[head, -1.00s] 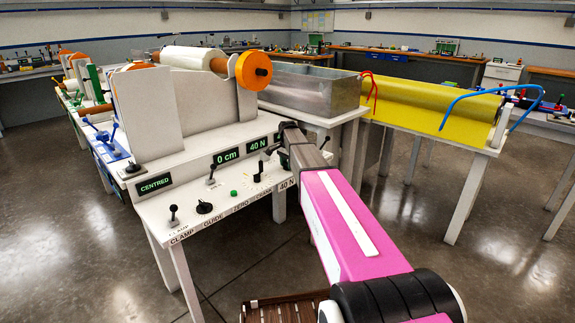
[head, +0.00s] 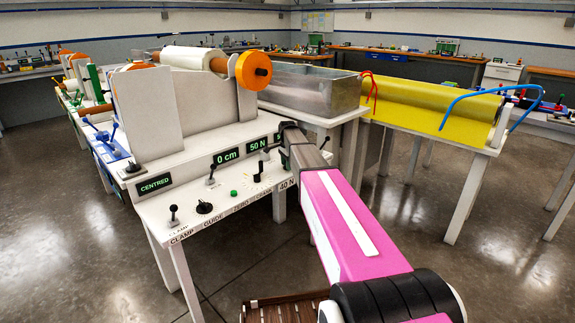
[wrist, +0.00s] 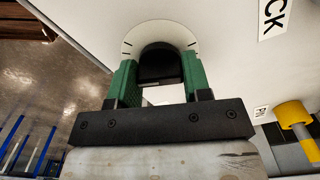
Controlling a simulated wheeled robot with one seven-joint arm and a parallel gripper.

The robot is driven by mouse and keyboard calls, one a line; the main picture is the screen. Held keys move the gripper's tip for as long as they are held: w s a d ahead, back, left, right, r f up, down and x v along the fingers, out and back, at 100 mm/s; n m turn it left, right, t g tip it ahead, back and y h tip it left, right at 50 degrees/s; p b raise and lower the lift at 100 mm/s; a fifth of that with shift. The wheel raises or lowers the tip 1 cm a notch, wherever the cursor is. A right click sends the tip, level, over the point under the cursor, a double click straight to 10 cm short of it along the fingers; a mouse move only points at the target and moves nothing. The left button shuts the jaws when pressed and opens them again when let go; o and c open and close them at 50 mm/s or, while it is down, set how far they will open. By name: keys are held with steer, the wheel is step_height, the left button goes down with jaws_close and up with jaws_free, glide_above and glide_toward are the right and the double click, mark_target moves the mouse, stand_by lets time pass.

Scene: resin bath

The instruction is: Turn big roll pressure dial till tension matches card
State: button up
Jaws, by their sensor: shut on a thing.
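My gripper (wrist: 159,78) has its green fingers closed on either side of a black dial (wrist: 158,62) in the wrist view. A round white plate (wrist: 132,45) with black tick marks lies around the dial. In the head view my arm reaches over the right end of the white bench, and the gripper and dial are hard to make out there. The green-lit display (head: 258,145) above reads 50 N. A white card (head: 287,184) at the bench's front right edge reads 40 N.
Other displays read 0 cm (head: 226,156) and CENTRED (head: 154,184). The panel has a black lever (head: 211,173), a black knob (head: 204,207) and a green button (head: 233,192). An orange-ended white roll (head: 192,58) sits above. A metal tank (head: 310,90) stands behind.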

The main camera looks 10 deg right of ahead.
steer(key=o, duration=0.9)
steer(key=shift+r, duration=0.15)
step_height(320, 180, up, 11)
steer(key=shift+f, duration=0.2)
